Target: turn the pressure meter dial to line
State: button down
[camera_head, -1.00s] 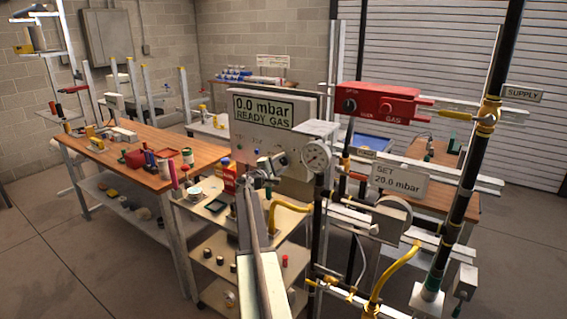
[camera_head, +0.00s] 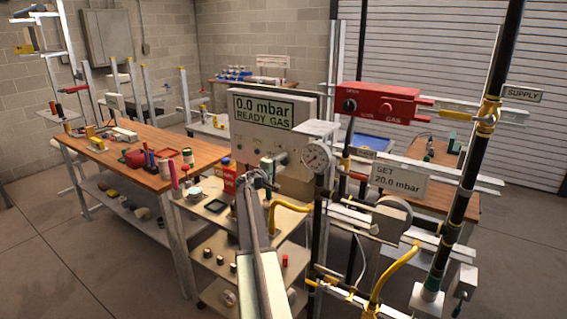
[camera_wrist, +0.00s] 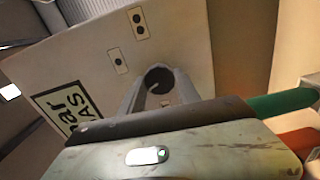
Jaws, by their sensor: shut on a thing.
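The pressure meter (camera_head: 308,105) is a pale box whose screen (camera_head: 264,111) reads "0.0 mbar READY GAS". It also shows, tilted, in the wrist view (camera_wrist: 180,38). A grey round dial (camera_wrist: 158,77) stands out from its face, between my fingertips in the wrist view. My gripper (camera_wrist: 157,88) is shut on this dial, one finger on each side. In the head view my gripper (camera_head: 262,176) is small, just in front of the meter's lower face. Any line or pointer on the dial is too small to tell.
A round gauge (camera_head: 317,156) on a black pipe stands close to the right of my gripper. A yellow hose (camera_head: 290,206) curves below it. A red gas unit (camera_head: 381,101) and a "SET 20.0 mbar" sign (camera_head: 399,182) are farther right. A wooden bench (camera_head: 150,170) stands left.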

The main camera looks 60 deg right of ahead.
jog(key=shift+s+f, duration=0.1)
jog(key=c, duration=0.9)
grip_release()
jog(key=shift+o, duration=0.2)
jog(key=shift+a, duration=0.1)
jog(key=a, duration=0.7)
jog(key=shift+a, duration=0.35)
